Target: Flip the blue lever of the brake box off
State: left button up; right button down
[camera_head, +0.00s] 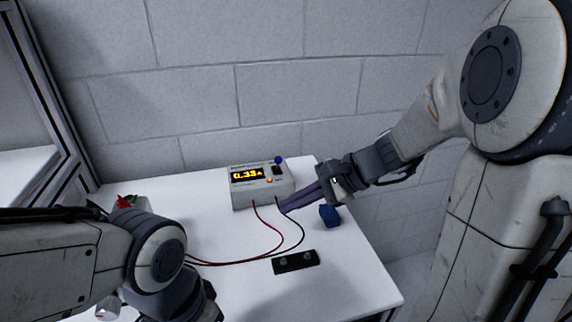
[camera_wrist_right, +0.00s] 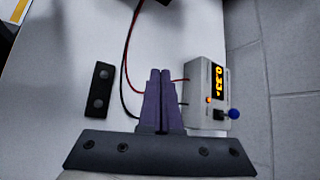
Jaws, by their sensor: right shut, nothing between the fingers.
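The brake box is a grey box (camera_head: 262,188) at the back of the white table, with a lit orange display reading about 0.33. Its blue lever (camera_head: 280,160) has a round blue tip and stands up at the box's upper right. In the right wrist view the box (camera_wrist_right: 205,92) is right of the fingers, and the blue lever tip (camera_wrist_right: 233,113) sticks out at its lower right. My right gripper (camera_head: 284,211) is shut and empty, its purple fingers just in front of the box's right part. The fingers (camera_wrist_right: 160,72) look apart from the lever. My left gripper's fingers are out of view.
Red and black wires run from the box across the white table (camera_head: 225,290). A black plate with two round knobs (camera_head: 296,262) lies in front. A small blue object (camera_head: 329,215) sits right of my right fingers. A block wall (camera_head: 200,100) stands behind.

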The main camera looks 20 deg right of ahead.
jog(key=w+d+r+m+t, duration=0.1)
jog(key=w+d+m+t, duration=0.2)
jog(key=d, duration=0.4)
jog(key=w+d+r+m+t+h+b, duration=0.1)
jog(key=w+d+m+t, duration=0.2)
jog(key=d, duration=0.4)
jog(key=shift+m, duration=0.8)
jog(key=shift+a+f, duration=0.1)
jog(key=shift+a, duration=0.05)
jog(key=p, duration=0.1)
send_near(278, 163)
jog(key=w+a+f, duration=0.1)
jog(key=w+f, duration=0.3)
jog(key=w, duration=0.1)
jog(key=shift+w+a+r, duration=0.1)
jog(key=shift+a+r, duration=0.15)
jog(key=shift+a, duration=0.35)
